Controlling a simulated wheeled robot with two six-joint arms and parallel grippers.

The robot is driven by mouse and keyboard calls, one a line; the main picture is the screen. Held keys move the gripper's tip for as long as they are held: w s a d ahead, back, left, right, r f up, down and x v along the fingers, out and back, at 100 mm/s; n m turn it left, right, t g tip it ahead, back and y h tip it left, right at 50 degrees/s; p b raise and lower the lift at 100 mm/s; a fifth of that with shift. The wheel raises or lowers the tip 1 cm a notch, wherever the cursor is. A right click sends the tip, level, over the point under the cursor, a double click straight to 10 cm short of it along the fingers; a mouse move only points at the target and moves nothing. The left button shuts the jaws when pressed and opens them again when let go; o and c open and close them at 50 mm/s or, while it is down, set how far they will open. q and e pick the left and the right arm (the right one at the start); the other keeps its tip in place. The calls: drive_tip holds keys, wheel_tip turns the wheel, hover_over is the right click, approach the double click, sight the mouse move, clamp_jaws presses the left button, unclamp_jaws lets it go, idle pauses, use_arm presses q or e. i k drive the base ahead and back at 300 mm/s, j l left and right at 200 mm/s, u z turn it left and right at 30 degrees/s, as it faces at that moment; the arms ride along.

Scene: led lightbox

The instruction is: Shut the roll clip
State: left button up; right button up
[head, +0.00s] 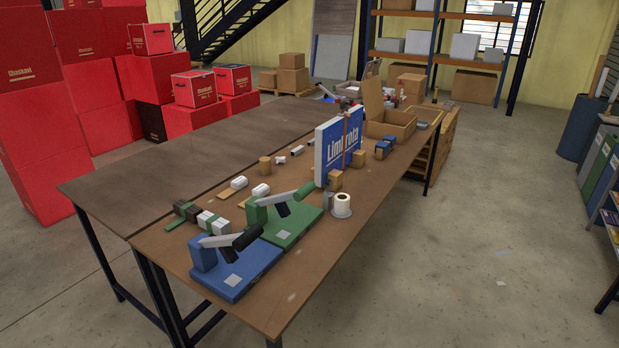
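A small white roll (343,203) stands upright on a pale round base near the right edge of the brown workbench (290,298). A small grey upright piece (328,200) is just left of the roll. I cannot make out a clip on the roll, or whether one is open or shut, at this size. Neither of my grippers is in view.
A blue lever tool (230,272) and a green lever tool (285,222) stand at the near end. A blue and white sign box (338,148) stands upright beyond the roll. An open cardboard box (390,122) sits farther back. Floor to the right is largely clear.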

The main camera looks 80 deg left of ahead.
sight(328, 183)
drive_tip(key=i+j+u, duration=0.1)
drive_tip(key=u, duration=0.25)
drive_tip(key=i+u, duration=0.5)
drive_tip(key=u, duration=0.25)
drive_tip(key=i+j+u, duration=0.2)
drive_tip(key=i+u, duration=0.55)
drive_tip(key=i+l+u, duration=0.1)
drive_tip(key=i+u, duration=0.25)
drive_tip(key=i, duration=0.15)
